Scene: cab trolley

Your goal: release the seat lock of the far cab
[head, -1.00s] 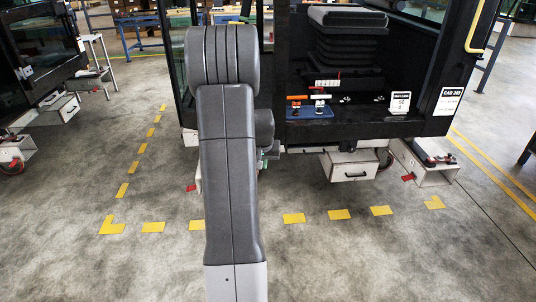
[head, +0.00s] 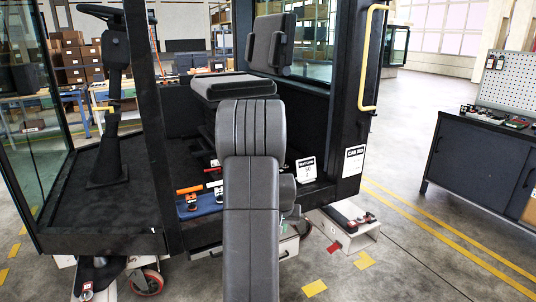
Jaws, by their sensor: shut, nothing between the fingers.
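A black cab with its side open fills the middle of the head view. Its dark grey seat has a cushion (head: 233,86) and a backrest (head: 271,44). A red lever (head: 214,169) shows low at the seat base, left of my arm, with a small white-and-red label (head: 214,184) below it. I cannot tell the lever's position. An orange-handled tool (head: 189,190) lies on a blue mat (head: 199,208) on the cab floor. My grey arm stands in front of the cab and hides part of the seat base. My gripper is not visible.
The cab has a yellow grab rail (head: 372,60) and a CAB 203 placard (head: 353,161). A steering column (head: 114,100) stands at left. A white step (head: 345,226) with items juts out at lower right. A dark workbench (head: 480,165) stands right, with clear floor between.

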